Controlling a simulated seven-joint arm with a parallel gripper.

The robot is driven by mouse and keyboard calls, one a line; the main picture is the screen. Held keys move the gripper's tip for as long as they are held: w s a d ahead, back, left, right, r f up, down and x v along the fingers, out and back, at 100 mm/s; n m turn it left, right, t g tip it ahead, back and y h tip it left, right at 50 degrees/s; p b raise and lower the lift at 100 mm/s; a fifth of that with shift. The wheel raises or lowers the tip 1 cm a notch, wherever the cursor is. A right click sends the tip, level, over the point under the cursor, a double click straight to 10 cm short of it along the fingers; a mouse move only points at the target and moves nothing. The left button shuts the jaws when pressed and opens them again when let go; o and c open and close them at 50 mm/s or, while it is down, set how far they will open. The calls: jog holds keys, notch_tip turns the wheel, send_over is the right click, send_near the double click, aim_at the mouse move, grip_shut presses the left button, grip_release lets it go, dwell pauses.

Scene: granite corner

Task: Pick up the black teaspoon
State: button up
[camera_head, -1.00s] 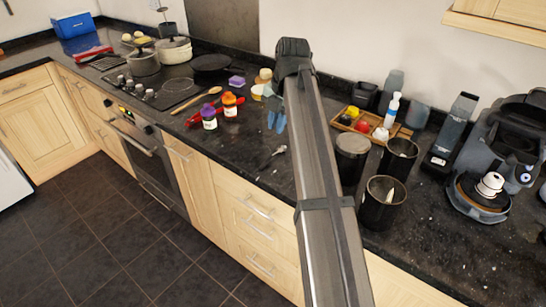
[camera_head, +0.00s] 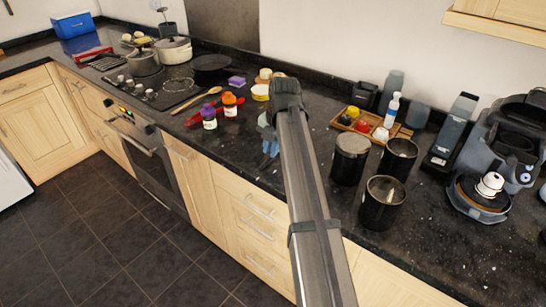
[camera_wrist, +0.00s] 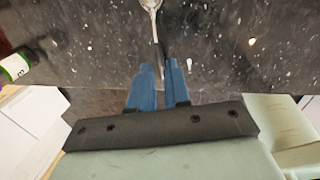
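The teaspoon (camera_wrist: 151,5) shows at the top edge of the wrist view. Its bowl looks pale and shiny and is cut off by the frame; its thin dark handle runs down toward my fingers. It lies on the dark speckled countertop.
Dark canisters (camera_head: 350,158) stand to the right, before a wooden tray (camera_head: 338,122). A coffee machine (camera_head: 490,160) is at far right. The counter's front edge is close.

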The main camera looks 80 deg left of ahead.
aim_at(269, 159)
jog(key=shift+s+a+f, duration=0.15)
jog(key=shift+a+f, duration=0.05)
jog(key=shift+f, duration=0.75)
jog(key=shift+s+a+f, duration=0.1)
jog(key=shift+a+f, duration=0.05)
jog(key=shift+f, duration=0.75)
grip_shut()
jog(key=shift+r, duration=0.1)
